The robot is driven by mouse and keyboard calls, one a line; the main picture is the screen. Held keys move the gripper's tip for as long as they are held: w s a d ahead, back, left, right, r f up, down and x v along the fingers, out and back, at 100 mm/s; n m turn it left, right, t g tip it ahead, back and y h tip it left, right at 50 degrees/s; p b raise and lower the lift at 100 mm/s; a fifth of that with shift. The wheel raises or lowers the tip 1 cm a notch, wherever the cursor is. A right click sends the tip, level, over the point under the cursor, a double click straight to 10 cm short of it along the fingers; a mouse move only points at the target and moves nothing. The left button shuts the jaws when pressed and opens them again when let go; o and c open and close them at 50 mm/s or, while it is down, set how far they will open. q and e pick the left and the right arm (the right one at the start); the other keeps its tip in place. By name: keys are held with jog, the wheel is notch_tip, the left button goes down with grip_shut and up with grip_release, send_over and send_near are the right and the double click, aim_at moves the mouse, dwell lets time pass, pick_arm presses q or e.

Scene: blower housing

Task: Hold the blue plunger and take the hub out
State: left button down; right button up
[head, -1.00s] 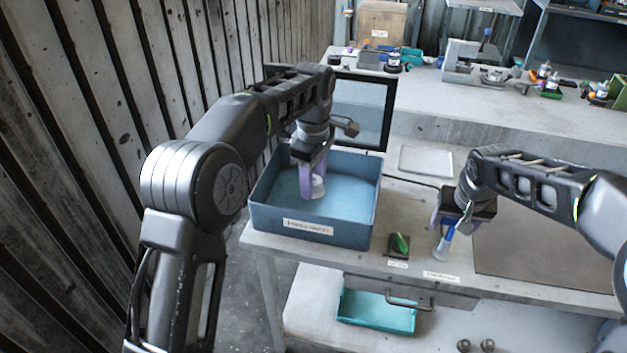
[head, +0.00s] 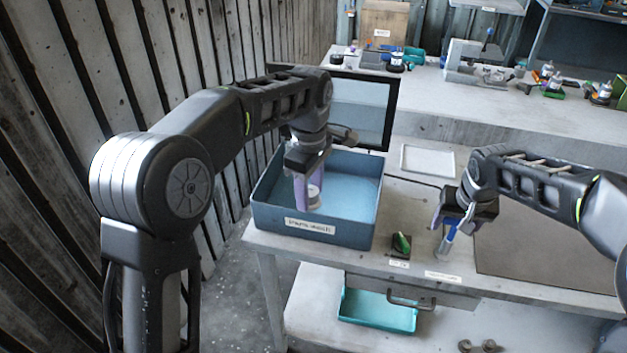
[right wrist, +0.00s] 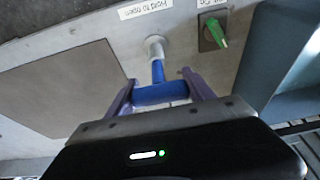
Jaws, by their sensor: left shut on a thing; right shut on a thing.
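The blue plunger (right wrist: 158,92) stands in a pale round collar on the front of the bench, beside a label that reads "Hold to open". My right gripper (right wrist: 163,90) is shut on the plunger's wide blue head; the plunger also shows in the head view (head: 450,232). My left gripper (head: 309,190) is low in the blue-grey bin (head: 262,214), at its left part. It is shut on a whitish round piece (head: 314,197), which I take to be the hub. The fingers hide part of this piece.
A green rocker switch (head: 402,242) on a dark plate sits between the bin and the plunger. A dark-framed panel (head: 389,112) stands behind the bin. A flat grey mat (head: 540,255) lies to the right. A teal tray (head: 377,311) is on the lower shelf.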

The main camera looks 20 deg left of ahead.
pick_arm(q)
jog(key=s, duration=0.5)
jog(key=shift+s, duration=0.2)
pick_arm(e)
jog(key=shift+r, duration=2.2)
jog(key=o, duration=1.4)
jog(key=shift+o, duration=0.2)
jog(key=v, duration=1.2)
